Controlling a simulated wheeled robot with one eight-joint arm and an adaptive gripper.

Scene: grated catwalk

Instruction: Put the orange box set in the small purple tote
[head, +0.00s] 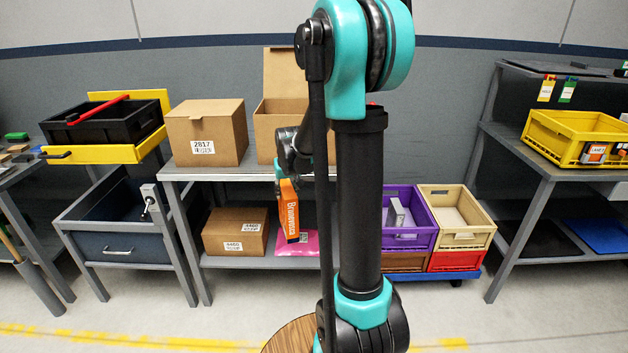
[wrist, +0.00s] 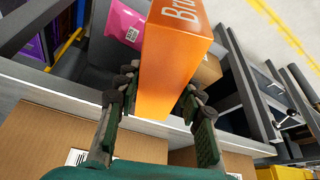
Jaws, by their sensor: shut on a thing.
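The orange box set (head: 288,212), with white lettering on its side, hangs tilted from my gripper (head: 284,178) in the head view, in front of the middle shelf unit. In the wrist view my gripper (wrist: 160,90) is shut on the orange box set (wrist: 172,60), one finger on each side. The small purple tote (head: 415,241) stands to the right, beyond my arm, which hides its left part. A bit of purple shows at the upper left edge of the wrist view. The box set is apart from the tote.
A beige tote (head: 465,241) adjoins the purple one; red and brown crates lie beneath. A pink packet (head: 299,243) and brown carton (head: 235,232) sit on the lower shelf. Cartons (head: 207,133) stand on top. A yellow tote (head: 573,135) is on the right bench.

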